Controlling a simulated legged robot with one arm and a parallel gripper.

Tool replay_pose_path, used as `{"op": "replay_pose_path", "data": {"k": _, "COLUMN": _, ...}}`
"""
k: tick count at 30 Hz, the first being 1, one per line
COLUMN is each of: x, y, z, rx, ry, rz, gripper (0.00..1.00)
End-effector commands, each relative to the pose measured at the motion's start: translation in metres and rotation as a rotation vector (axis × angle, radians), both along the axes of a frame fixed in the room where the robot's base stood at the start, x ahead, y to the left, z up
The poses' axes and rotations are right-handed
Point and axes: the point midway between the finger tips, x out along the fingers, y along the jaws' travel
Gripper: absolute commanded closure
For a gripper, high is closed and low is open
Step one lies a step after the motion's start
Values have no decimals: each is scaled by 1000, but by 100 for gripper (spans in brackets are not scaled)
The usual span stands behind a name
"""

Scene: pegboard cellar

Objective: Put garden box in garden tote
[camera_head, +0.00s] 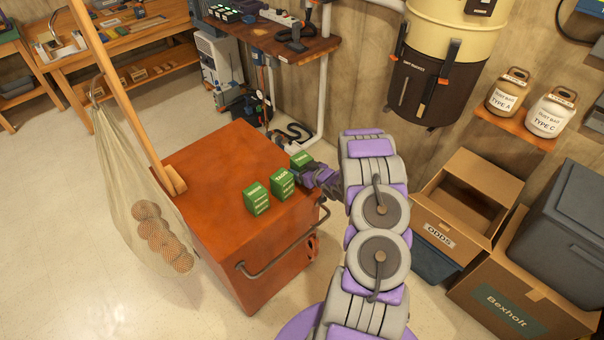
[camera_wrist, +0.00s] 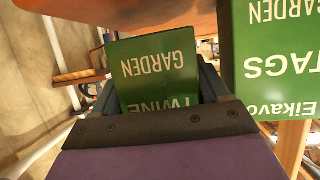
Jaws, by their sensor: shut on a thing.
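Several green garden boxes with white print are at the orange cabinet. The far one (camera_head: 301,159) is at my gripper (camera_head: 311,171). In the wrist view this box (camera_wrist: 155,70) reads GARDEN TWINE, upside down, and sits between my fingers. My gripper (camera_wrist: 158,85) is shut on it. I cannot tell whether it touches the top. The GARDEN TAGS box (camera_head: 282,183) stands beside it and also shows in the wrist view (camera_wrist: 278,65). Another green box (camera_head: 256,198) stands nearer the front. I see no container labelled as a garden tote.
The orange cabinet (camera_head: 205,165) has a front rail and a leaning wooden post. A net bag (camera_head: 150,225) with several round things hangs at its left. An open cardboard box (camera_head: 467,195) marked ODDS, a Bexholt box (camera_head: 520,300) and a grey bin (camera_head: 565,215) stand right.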

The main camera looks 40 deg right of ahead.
Motion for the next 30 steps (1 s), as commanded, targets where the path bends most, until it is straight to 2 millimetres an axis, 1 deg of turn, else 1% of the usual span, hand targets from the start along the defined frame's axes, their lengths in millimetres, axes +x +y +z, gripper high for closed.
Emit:
{"op": "replay_pose_path", "data": {"k": 1, "x": -1, "y": 0, "z": -13, "rx": 3, "ry": 0, "rz": -1, "gripper": 60}}
{"op": "replay_pose_path", "data": {"k": 3, "x": -1, "y": -1, "z": -17, "rx": 1, "ry": -2, "rz": -2, "gripper": 60}}
{"op": "replay_pose_path", "data": {"k": 11, "x": -1, "y": -1, "z": -18, "rx": 0, "ry": -3, "rz": -1, "gripper": 60}}
{"op": "replay_pose_path", "data": {"k": 16, "x": -1, "y": 0, "z": -22, "rx": 0, "ry": -2, "rz": 0, "gripper": 60}}
{"op": "replay_pose_path", "data": {"k": 17, "x": -1, "y": 0, "z": -22, "rx": 0, "ry": -2, "rz": 0, "gripper": 24}}
{"op": "replay_pose_path", "data": {"k": 24, "x": -1, "y": 0, "z": -22, "rx": 0, "ry": -2, "rz": 0, "gripper": 1}}
{"op": "replay_pose_path", "data": {"k": 30, "x": -1, "y": 0, "z": -22, "rx": 0, "ry": -2, "rz": 0, "gripper": 0}}
